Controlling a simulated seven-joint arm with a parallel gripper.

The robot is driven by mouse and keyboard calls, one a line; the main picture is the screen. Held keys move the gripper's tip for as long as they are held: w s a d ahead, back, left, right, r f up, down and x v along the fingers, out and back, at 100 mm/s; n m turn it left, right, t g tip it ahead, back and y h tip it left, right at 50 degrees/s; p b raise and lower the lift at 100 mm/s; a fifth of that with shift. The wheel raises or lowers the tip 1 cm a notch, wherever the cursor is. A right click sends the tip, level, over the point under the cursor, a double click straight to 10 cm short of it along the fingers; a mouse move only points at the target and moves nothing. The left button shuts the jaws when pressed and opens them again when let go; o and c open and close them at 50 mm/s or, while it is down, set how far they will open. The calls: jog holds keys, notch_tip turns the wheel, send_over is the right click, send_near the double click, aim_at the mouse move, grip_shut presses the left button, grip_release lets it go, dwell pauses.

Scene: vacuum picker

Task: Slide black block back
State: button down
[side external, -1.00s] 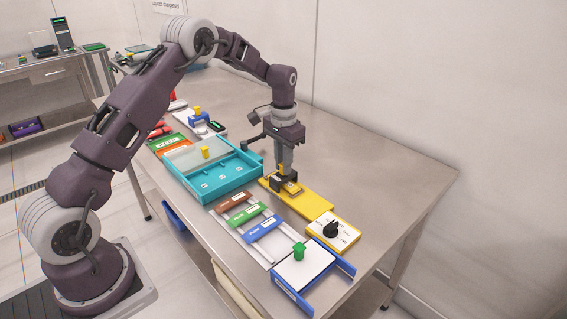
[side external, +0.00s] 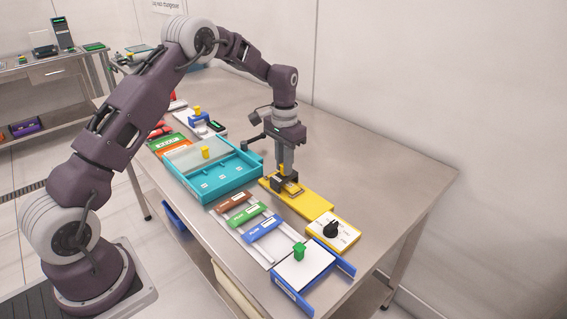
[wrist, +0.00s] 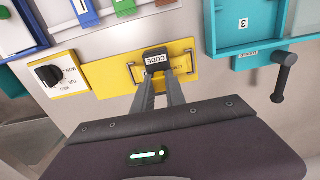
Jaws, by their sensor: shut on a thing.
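The black block (side external: 279,183) sits on the yellow plate (side external: 312,204) at the plate's far end, beside the teal tray. In the wrist view the black block (wrist: 155,55) shows a white label reading CODE and lies on the yellow plate (wrist: 112,78) between two metal brackets. My gripper (wrist: 160,75) has its fingers shut on the black block from above. In the side view my gripper (side external: 284,172) reaches straight down onto it. The fingers hide part of the block and of the printing on the plate.
A teal tray (side external: 237,187) with a handle lies beside the plate. A white dial box with a black knob (side external: 331,229) stands at the plate's near end. Brown, green and blue labelled sliders (side external: 264,230) lie on a rack to the left. The table at right is clear.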

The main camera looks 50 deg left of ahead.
jog(key=d, duration=1.2)
jog(key=shift+d+r, duration=0.1)
jog(key=shift+d, duration=0.3)
jog(key=c, duration=1.4)
grip_release()
jog(key=shift+d, duration=0.1)
jog(key=shift+o, duration=0.2)
notch_tip(320, 180, up, 7)
